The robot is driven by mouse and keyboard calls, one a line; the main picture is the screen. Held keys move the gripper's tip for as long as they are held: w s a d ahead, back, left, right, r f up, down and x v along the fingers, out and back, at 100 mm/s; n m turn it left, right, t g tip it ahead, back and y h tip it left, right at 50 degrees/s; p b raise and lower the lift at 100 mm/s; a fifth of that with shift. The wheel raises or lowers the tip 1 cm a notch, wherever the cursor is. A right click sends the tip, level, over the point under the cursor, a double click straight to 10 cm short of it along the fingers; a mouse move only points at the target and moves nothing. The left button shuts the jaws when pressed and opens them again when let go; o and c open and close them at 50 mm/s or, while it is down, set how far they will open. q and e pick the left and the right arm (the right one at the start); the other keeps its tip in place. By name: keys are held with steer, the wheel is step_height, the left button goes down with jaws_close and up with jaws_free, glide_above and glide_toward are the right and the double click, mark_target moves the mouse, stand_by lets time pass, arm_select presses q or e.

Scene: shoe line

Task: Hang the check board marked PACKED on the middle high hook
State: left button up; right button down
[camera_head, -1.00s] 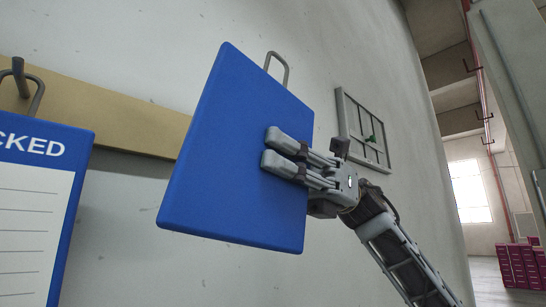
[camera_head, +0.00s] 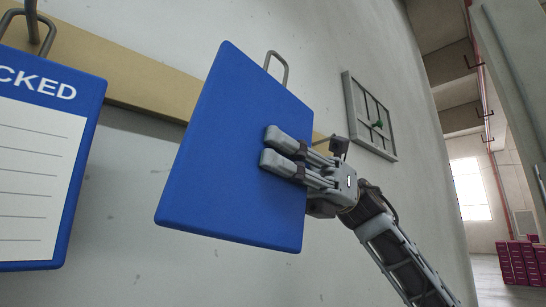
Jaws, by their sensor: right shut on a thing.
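My right gripper (camera_head: 285,155) is shut on a blue board (camera_head: 225,150) near its right edge. The board is tilted, with a wire loop (camera_head: 277,66) at its top. Its plain blue side faces me, so any marking on it is hidden. A second blue board (camera_head: 78,145) hangs at the left by its own wire loop (camera_head: 45,35) at a dark hook (camera_head: 32,22). Its label is cut off and reads "CKED" over a white lined sheet. My left gripper is not in view.
A beige rail (camera_head: 130,75) runs along the grey wall and passes behind the held board. A grey framed panel (camera_head: 350,100) with a green knob is on the wall at right. Magenta boxes (camera_head: 520,262) stand far off at the lower right.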

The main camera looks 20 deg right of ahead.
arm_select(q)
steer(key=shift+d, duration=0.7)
arm_select(e)
steer(key=shift+w, duration=0.1)
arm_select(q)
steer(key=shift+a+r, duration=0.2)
arm_select(e)
steer(key=shift+w+a, duration=0.15)
steer(key=shift+w, duration=0.15)
arm_select(q)
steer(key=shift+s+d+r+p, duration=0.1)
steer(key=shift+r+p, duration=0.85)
steer(key=shift+p, duration=0.1)
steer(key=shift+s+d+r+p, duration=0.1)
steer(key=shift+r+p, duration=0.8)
steer(key=shift+p, duration=0.1)
arm_select(e)
steer(key=w+a+f, duration=0.1)
steer(key=w+a, duration=0.2)
steer(key=w, duration=0.6)
steer(key=shift+w+a+f, duration=0.25)
steer(key=shift+f, duration=0.15)
steer(key=c, duration=1.4)
jaws_free()
steer(key=shift+f, duration=0.1)
